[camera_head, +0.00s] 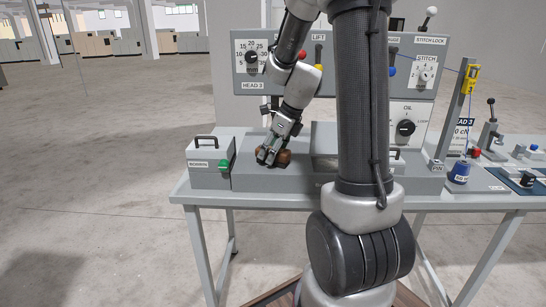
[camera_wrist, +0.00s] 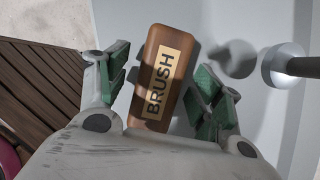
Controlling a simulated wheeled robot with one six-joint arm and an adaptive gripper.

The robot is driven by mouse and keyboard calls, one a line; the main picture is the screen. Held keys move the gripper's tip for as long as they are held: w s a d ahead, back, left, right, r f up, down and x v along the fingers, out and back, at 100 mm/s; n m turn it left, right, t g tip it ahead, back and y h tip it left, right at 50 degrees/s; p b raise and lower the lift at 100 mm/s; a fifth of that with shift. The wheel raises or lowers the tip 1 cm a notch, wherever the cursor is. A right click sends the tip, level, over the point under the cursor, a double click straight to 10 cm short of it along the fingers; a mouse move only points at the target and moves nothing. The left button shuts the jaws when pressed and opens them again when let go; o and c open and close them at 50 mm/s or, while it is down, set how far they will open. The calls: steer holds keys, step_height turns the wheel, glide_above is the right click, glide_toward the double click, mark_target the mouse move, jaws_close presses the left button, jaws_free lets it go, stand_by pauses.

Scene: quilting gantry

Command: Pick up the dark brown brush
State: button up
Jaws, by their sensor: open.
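The dark brown brush (camera_wrist: 169,32), a rounded block with a tan label reading BRUSH, lies on a pale grey surface in the wrist view. In the head view the brush (camera_head: 284,157) shows as a small brown shape on the grey bench unit, partly hidden by my fingers. My gripper (camera_wrist: 163,88) is open, with one green-padded finger on each side of the brush. Gaps show between the pads and the brush's sides. In the head view my gripper (camera_head: 268,156) points down at the brush. The lower end of the brush is hidden by my gripper body.
A grey box (camera_head: 203,168) with a black handle and green knob stands left of the brush. A round metal post (camera_wrist: 283,66) is close on the right in the wrist view. A control panel (camera_head: 277,80) rises behind. A blue spool (camera_head: 460,172) stands to the right.

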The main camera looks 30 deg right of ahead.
steer(key=shift+f, duration=0.2)
stand_by(0.4)
steer(key=shift+c, duration=0.5)
steer(key=c, duration=1.1)
steer(key=shift+c, duration=0.2)
